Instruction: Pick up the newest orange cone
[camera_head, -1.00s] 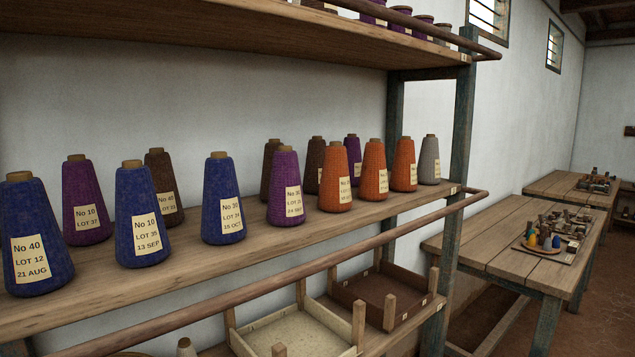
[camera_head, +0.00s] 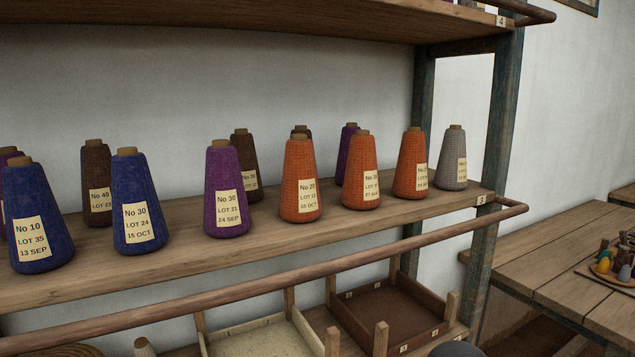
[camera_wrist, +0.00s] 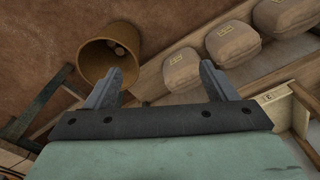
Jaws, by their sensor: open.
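Three orange cones stand upright on the middle shelf in the head view: a left one (camera_head: 299,175), a middle one (camera_head: 361,165) and a right one (camera_head: 410,155). Each bears a cream label. The left and middle labels seem to read No 20, but their dates are too small to read surely. The right label is partly turned away. My gripper (camera_wrist: 160,72) is open and empty in the wrist view, with no cone between or near its fingers. The fingers do not show in the head view, so I cannot tell their distance from the cones.
Purple (camera_head: 226,175), blue (camera_head: 137,190), brown and grey (camera_head: 454,145) cones share the shelf (camera_head: 270,250). A wooden rail (camera_head: 240,292) runs along its front. Below are shallow trays (camera_head: 405,310). The wrist view shows a round bin (camera_wrist: 92,66) and several sacks (camera_wrist: 232,43).

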